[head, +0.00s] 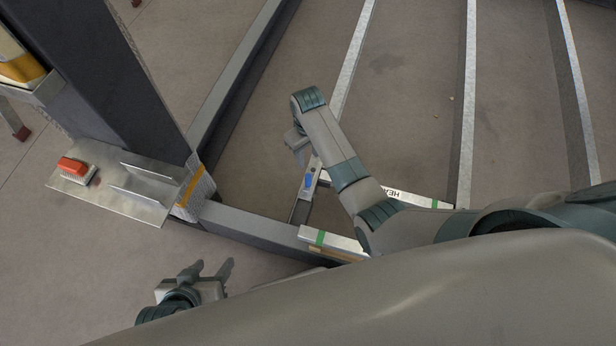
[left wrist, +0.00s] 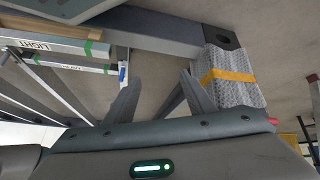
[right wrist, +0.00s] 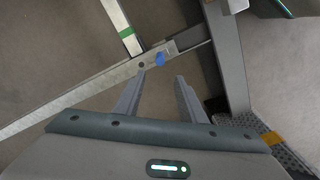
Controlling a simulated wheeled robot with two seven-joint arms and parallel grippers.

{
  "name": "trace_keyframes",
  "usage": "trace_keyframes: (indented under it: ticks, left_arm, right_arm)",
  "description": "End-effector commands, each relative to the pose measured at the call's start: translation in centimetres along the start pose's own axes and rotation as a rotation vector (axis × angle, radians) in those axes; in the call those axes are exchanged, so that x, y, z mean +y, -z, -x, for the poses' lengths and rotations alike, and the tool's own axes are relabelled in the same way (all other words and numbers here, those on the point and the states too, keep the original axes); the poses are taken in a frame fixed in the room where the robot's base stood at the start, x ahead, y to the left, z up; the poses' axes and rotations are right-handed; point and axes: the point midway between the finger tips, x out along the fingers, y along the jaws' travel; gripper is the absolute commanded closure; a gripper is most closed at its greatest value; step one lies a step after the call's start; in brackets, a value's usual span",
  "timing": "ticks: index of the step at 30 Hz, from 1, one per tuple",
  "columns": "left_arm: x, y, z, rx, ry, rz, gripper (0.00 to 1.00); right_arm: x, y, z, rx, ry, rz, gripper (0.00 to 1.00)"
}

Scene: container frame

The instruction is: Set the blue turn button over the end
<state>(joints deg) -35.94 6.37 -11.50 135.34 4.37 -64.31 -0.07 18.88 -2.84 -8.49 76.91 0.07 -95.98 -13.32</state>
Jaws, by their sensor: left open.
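The small blue turn button (head: 308,181) sits on a pale metal bar near the frame's lower beam. In the right wrist view the blue button (right wrist: 160,58) is beside a dark hole, close to the end of a white bar with green tape (right wrist: 127,35); I cannot tell whether it overlaps that end. My right gripper (head: 297,148) is beyond the button in the head view. Its fingers (right wrist: 156,88) are apart and empty, with the button ahead of them. My left gripper (head: 213,270) is open and empty at lower left, outside the frame.
A dark post (head: 115,75) rises at the left, with grey wrapping and yellow tape at its foot. A metal plate (head: 120,205) there carries a red button (head: 72,165). A grey beam (head: 255,229) runs between my grippers. Long metal slats cross the floor at right.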

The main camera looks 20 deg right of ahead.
Motion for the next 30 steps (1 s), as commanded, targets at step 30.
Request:
trace_keyframes:
  ticks: [30]
  left_arm:
    - [4.6, 10.0, 1.3, 0.606, -0.093, -0.035, 0.5]
  right_arm:
    - [0.0, 0.0, -13.1, -0.001, 0.001, 0.0, 0.63]
